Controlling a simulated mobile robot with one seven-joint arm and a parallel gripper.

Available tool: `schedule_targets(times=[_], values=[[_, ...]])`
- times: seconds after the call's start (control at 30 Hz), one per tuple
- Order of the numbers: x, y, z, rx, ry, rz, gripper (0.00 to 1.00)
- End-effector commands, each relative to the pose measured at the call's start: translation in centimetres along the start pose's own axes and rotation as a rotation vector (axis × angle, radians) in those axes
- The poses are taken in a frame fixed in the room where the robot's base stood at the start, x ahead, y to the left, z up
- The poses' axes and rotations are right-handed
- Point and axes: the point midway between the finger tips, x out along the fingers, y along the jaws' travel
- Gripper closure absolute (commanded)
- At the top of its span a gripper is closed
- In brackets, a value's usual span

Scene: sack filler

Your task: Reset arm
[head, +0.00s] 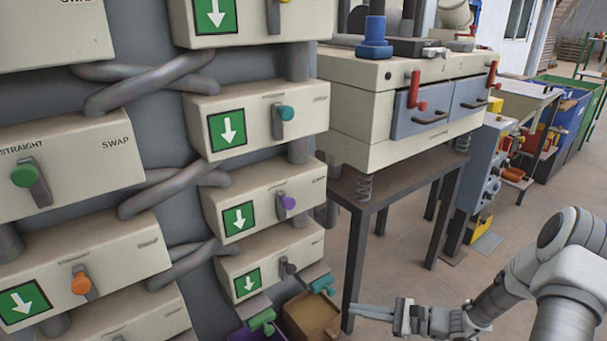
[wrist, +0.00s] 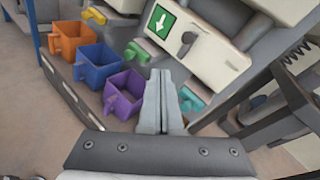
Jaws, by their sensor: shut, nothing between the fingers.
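My gripper (head: 358,312) is at the lower middle right of the head view, stretched out to the left from my arm. Its fingers are together and hold nothing. In the wrist view my gripper (wrist: 163,100) points toward the lower part of a cream panel machine. A cream box (wrist: 193,45) with a green arrow label is beyond the fingers. The fingers appear apart from the boxes and bins. They hide part of the area beside the purple bin (wrist: 124,93).
Orange (wrist: 75,42) and blue (wrist: 98,64) bins stand near the purple one. In the head view, boxes with coloured levers (head: 262,118) fill the left. A cream machine on a dark-legged table (head: 400,180) stands beyond my gripper. Open floor (head: 405,265) shows right of the table leg.

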Motion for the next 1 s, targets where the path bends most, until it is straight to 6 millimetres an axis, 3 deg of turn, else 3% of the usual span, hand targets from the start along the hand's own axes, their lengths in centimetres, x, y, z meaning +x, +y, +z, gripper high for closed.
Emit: schedule_targets(times=[0.1,0.47,1.0], values=[[0.1,0.0,3.5,-0.118,0.044,0.138,1.0],[-0.8,1.4,12.6,-0.461,0.203,0.501,1.0],[-5.0,3.7,24.5,-1.009,0.523,0.869,1.0]])
